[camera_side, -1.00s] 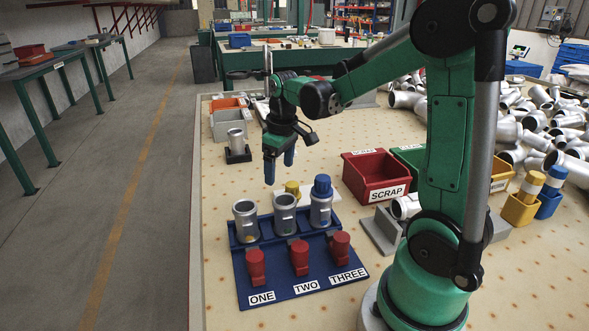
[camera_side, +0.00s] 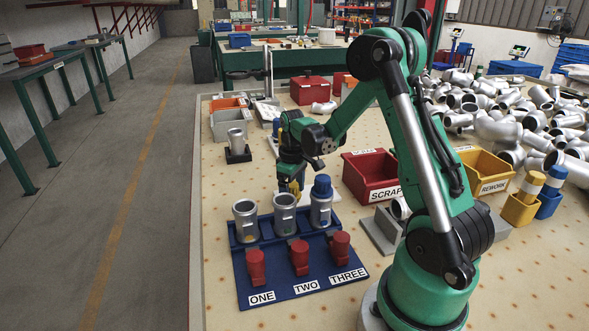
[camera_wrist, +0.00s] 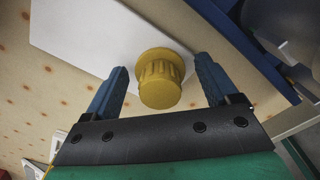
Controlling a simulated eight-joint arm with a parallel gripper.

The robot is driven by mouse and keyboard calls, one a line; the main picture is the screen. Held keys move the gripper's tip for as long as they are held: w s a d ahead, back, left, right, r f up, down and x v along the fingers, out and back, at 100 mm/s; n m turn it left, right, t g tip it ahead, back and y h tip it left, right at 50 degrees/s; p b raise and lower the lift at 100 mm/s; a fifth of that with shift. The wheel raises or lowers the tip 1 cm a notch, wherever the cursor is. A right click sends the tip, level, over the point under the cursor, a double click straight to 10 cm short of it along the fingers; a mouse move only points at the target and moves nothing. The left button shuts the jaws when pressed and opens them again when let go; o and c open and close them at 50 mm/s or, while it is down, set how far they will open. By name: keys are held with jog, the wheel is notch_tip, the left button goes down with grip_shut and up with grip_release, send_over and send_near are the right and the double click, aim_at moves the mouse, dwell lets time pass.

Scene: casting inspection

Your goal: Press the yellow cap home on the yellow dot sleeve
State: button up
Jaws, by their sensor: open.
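The yellow cap (camera_wrist: 160,78) has a ribbed side and rests on a white sheet (camera_wrist: 85,35). My gripper (camera_wrist: 161,66) is open, with one blue finger on each side of the cap; gaps show between cap and fingers. In the side view my gripper (camera_side: 291,188) is low over the cap and largely hides it. Three metal sleeves stand upright in a blue fixture (camera_side: 270,262): sleeve one (camera_side: 245,222) and sleeve two (camera_side: 284,214) are open-topped, and sleeve three (camera_side: 321,208) wears a blue cap (camera_side: 322,186).
Red clamps (camera_side: 299,258) stand in front of the sleeves. A red SCRAP bin (camera_side: 370,178) and a yellow REWORK bin (camera_side: 485,172) are to the right. A grey block (camera_side: 380,232) sits right of the fixture. Another metal part (camera_side: 236,142) stands in a black holder at the left.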

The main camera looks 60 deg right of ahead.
aim_at(293, 184)
jog(key=c, duration=1.1)
jog(key=shift+c, duration=0.2)
jog(key=shift+r, duration=0.1)
notch_tip(293, 184, up, 19)
jog(key=w+a+f+n, duration=0.2)
jog(key=a+n, duration=0.4)
jog(key=a, duration=0.8)
jog(key=shift+a+f, duration=0.15)
jog(key=shift+f, duration=0.5)
